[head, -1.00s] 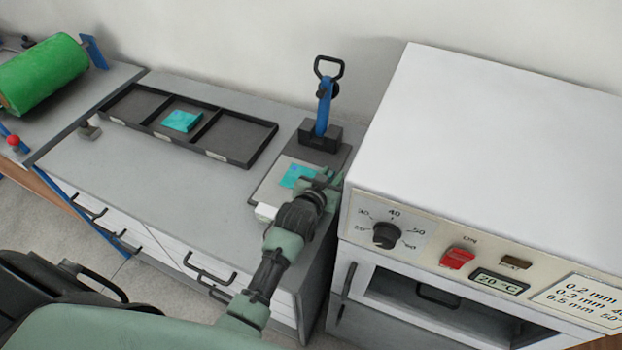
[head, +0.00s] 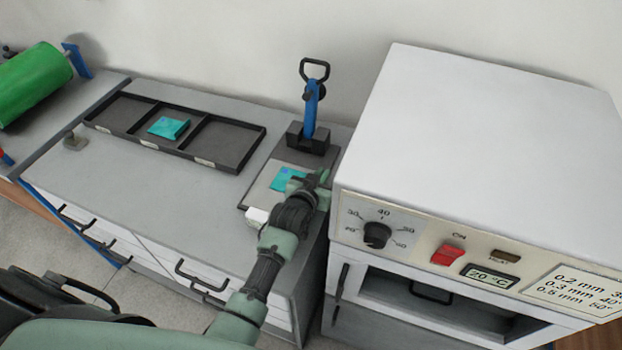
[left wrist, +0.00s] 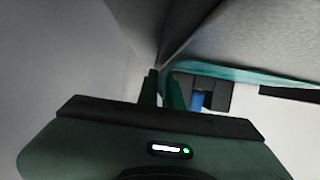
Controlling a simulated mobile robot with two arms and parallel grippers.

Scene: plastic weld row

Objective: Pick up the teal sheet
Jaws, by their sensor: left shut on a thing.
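A teal sheet (head: 286,179) with a blue mark shows over the pale plate (head: 257,197) in front of the black-and-blue clamp in the head view. My left gripper (head: 322,183) is at the sheet's right side and shut on it; the arm hides part of it. In the left wrist view, the sheet (left wrist: 245,74) is a thin teal strip running right from the closed fingers (left wrist: 161,88). I cannot tell whether it touches the plate. Another teal piece (head: 168,127) lies in the tray's middle compartment. My right gripper is not in view.
A black three-part tray (head: 206,163) stands left on the grey counter (head: 110,186). The blue-handled clamp (head: 311,110) stands behind the plate. A white oven (head: 480,130) rises close to the gripper's right. A green roll (head: 30,85) is at far left.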

